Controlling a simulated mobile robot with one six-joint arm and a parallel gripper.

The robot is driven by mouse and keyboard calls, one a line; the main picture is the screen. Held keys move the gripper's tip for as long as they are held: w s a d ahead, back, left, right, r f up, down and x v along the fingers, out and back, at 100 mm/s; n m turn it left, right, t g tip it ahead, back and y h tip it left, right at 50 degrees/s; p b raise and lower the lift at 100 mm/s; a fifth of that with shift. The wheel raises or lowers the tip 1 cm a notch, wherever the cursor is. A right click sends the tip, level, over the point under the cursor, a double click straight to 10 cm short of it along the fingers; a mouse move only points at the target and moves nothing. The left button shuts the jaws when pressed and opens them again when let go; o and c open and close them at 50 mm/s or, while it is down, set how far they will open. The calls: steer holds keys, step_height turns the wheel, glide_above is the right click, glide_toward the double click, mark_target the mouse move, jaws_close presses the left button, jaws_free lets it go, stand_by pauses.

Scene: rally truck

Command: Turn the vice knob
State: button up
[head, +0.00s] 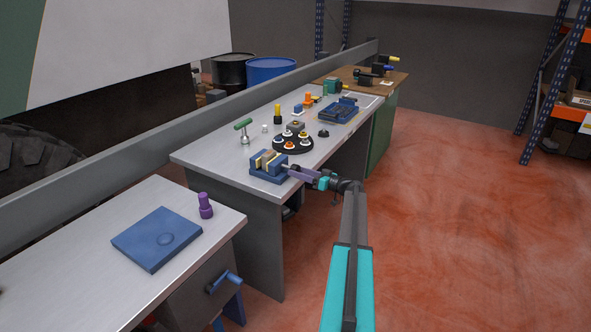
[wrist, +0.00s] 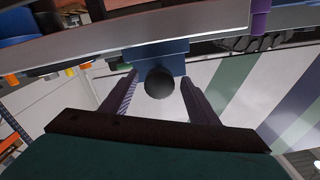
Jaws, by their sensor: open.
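A blue vice (head: 262,175) with tan jaws sits at the near edge of the grey workbench. My gripper (head: 294,172) reaches it from the right, with its purple fingers beside the vice's outer end. In the wrist view, the round dark vice knob (wrist: 159,83) faces me in front of the blue vice body (wrist: 155,58). My gripper (wrist: 159,79) is open, with one finger on either side of the knob and a visible gap on both sides. In the head view the knob is hard to make out by the fingers.
A black round holder (head: 292,150) with several coloured parts and a green-handled tool (head: 243,129) stand behind the vice. A nearer bench holds a blue plate (head: 150,242) and a purple piece (head: 205,206). The red floor (head: 450,230) to the right is clear.

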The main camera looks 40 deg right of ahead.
steer(key=shift+p+x, duration=0.3)
steer(key=shift+x, duration=1)
steer(key=c, duration=1)
steer(key=shift+c, duration=0.2)
steer(key=shift+f+m+b, duration=0.15)
steer(key=shift+m+b, duration=0.35)
steer(key=shift+b, duration=0.5)
